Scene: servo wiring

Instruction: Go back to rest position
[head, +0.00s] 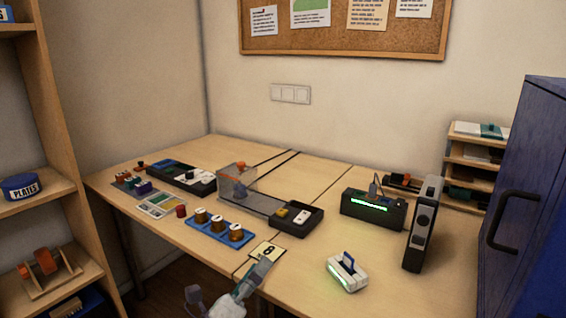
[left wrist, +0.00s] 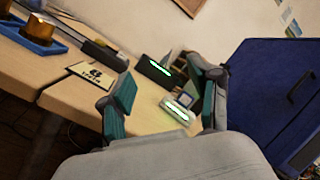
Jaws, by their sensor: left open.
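My left gripper (head: 255,277) comes in at the bottom middle of the head view, over the table's front edge beside a card marked 8 (head: 268,250). In the left wrist view the gripper (left wrist: 165,100) has its two teal-padded fingers wide apart with nothing held between them. Beyond the fingers, a small white device with a green light (left wrist: 177,108) stands on the table, apart from the gripper. The same white device (head: 346,272) shows at the front right of the head view. My right gripper is not in either view.
The wooden table (head: 300,262) holds a blue tray with brown-gold spools (head: 219,228), a black tray (head: 297,218), a black box with a green light (head: 374,210) and an upright grey device (head: 423,224). A blue cabinet (head: 525,200) stands right, shelves (head: 45,205) left.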

